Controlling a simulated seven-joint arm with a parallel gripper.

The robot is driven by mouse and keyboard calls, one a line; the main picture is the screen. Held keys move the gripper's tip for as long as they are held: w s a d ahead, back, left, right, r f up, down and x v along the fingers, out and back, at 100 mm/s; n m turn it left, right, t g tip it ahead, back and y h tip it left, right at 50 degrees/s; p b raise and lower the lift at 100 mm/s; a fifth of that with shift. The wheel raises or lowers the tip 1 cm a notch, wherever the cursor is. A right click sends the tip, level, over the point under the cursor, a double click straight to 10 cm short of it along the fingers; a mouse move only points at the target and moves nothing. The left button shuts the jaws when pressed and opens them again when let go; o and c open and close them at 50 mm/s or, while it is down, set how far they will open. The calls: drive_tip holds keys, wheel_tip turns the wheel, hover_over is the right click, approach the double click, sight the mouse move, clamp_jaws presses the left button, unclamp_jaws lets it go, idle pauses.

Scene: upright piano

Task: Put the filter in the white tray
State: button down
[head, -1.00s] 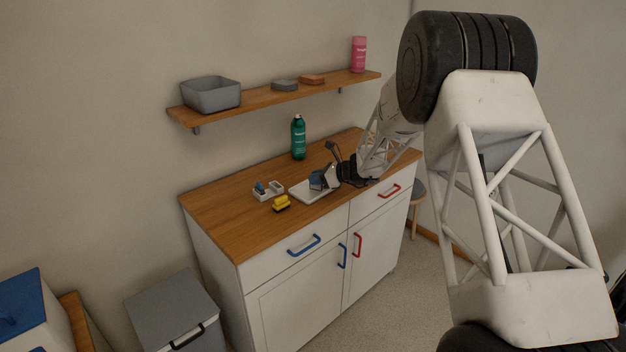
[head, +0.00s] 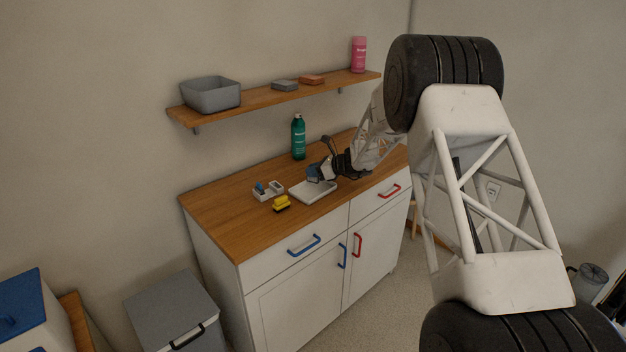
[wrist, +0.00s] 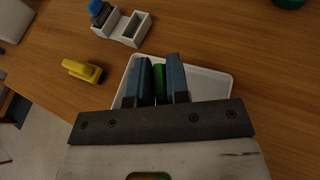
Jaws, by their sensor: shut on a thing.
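My gripper (wrist: 160,80) has its two blue fingers shut on a narrow green piece (wrist: 160,83), which I take to be the filter. Most of the piece is hidden between the fingers. The white tray (wrist: 210,83) is shallow and lies flat below and behind the fingers in the wrist view. In the head view my gripper (head: 314,173) is just above the far part of the tray (head: 314,195). The green piece cannot be made out there.
A white two-compartment holder (head: 263,195) with a blue-topped item stands left of the tray. A yellow item (head: 281,203) lies in front of the holder. A green bottle (head: 298,138) stands at the back. A shelf (head: 270,98) hangs above. The counter's left part is clear.

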sight(313, 179)
drive_tip(key=shift+f, duration=1.7)
drive_tip(key=shift+f, duration=0.15)
drive_tip(key=c, duration=1.1)
unclamp_jaws()
drive_tip(key=shift+d+r, duration=0.15)
drive_tip(key=shift+r, duration=0.1)
drive_tip(key=v, duration=1.1)
drive_tip(key=shift+s+d, duration=0.2)
drive_tip(key=shift+d, duration=0.15)
drive_tip(key=shift+r, duration=0.1)
